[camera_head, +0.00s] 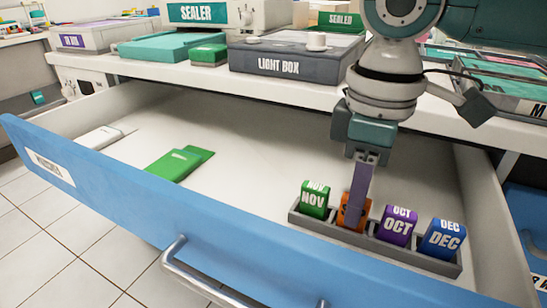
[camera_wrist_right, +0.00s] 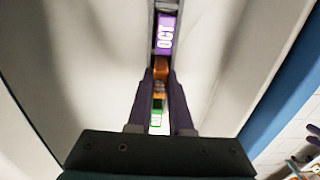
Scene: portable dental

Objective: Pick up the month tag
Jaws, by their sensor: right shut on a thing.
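Month tags stand in a narrow grey rack (camera_head: 296,219) inside the open drawer: a green NOV tag (camera_head: 313,198), an orange tag (camera_head: 343,211), a purple OCT tag (camera_head: 396,227) and a blue DEC tag (camera_head: 441,240). My right gripper (camera_head: 358,205) points down at the orange tag and is shut on it; the finger hides most of its lettering. The orange tag still appears low in its rack place. In the right wrist view the orange tag (camera_wrist_right: 160,68) shows between the fingers, with OCT (camera_wrist_right: 166,35) above and green (camera_wrist_right: 155,119) below. My left gripper is not in view.
The blue-fronted drawer (camera_head: 110,205) is pulled out, with green packets (camera_head: 175,164) and a white item (camera_head: 98,138) at its left. The light box (camera_head: 290,55) and sealer (camera_head: 210,14) stand on the counter behind. The drawer's middle is clear.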

